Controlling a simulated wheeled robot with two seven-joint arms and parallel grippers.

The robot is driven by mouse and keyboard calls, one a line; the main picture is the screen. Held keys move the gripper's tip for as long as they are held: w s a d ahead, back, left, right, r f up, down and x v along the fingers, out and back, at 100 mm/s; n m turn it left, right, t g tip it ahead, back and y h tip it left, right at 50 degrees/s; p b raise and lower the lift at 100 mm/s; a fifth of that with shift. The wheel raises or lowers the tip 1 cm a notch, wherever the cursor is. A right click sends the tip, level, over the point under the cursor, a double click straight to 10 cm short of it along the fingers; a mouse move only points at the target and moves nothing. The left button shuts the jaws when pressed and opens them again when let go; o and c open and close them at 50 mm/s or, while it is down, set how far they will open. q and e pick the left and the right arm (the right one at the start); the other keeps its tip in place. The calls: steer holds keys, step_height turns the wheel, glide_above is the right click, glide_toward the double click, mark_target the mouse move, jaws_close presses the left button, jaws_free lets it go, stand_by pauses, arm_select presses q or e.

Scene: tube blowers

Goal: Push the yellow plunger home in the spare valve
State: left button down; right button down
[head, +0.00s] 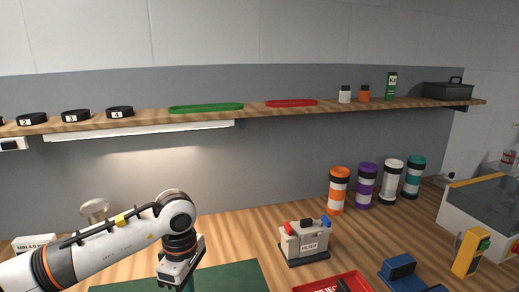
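I cannot make out a yellow plunger or a spare valve in the head view. My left gripper (181,284) points down over the green mat (235,279) near the bottom edge. Its fingertips are cut off or too small to tell, so I cannot see whether it is open or holds anything. My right gripper is not in view.
Blue (400,270) and yellow (467,252) devices stand right. Several banded cylinders (365,182) stand behind. A wooden shelf (255,111) runs above.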

arm_select(q)
steer(key=shift+r+p, duration=0.95)
steer(key=shift+r, duration=1.85)
